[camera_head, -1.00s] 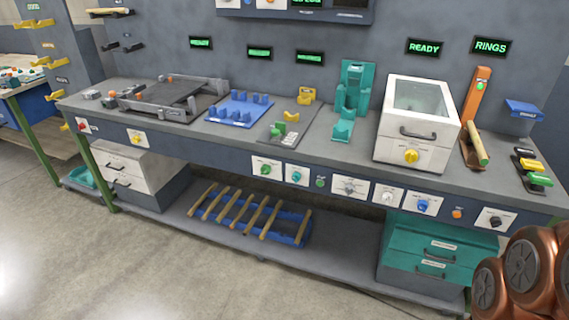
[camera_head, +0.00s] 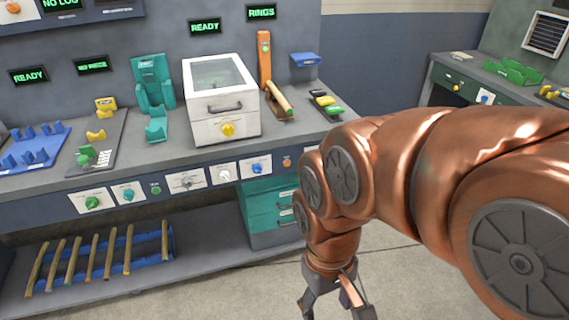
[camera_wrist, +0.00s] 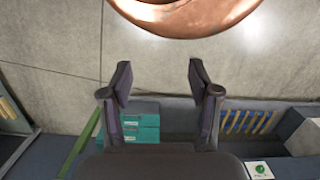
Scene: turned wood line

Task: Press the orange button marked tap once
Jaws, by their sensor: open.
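A small orange button (camera_head: 287,162) is on the front panel of the workbench (camera_head: 170,172) in the head view. It sits right of a blue knob (camera_head: 258,168) and close to the left of my arm. Its marking is too small to read. My gripper (camera_head: 337,303) hangs low over the floor in front of the bench, below and apart from the button. The wrist view shows its two fingers (camera_wrist: 160,82) spread with nothing between them. I cannot pick out the orange button in the wrist view.
Teal drawers (camera_head: 268,212) stand under the bench, and a blue rack of wooden sticks (camera_head: 172,243) lies on the lower shelf. A white box with a clear lid (camera_head: 222,112) stands on top. Another bench (camera_head: 450,85) is at the right. Floor in front is clear.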

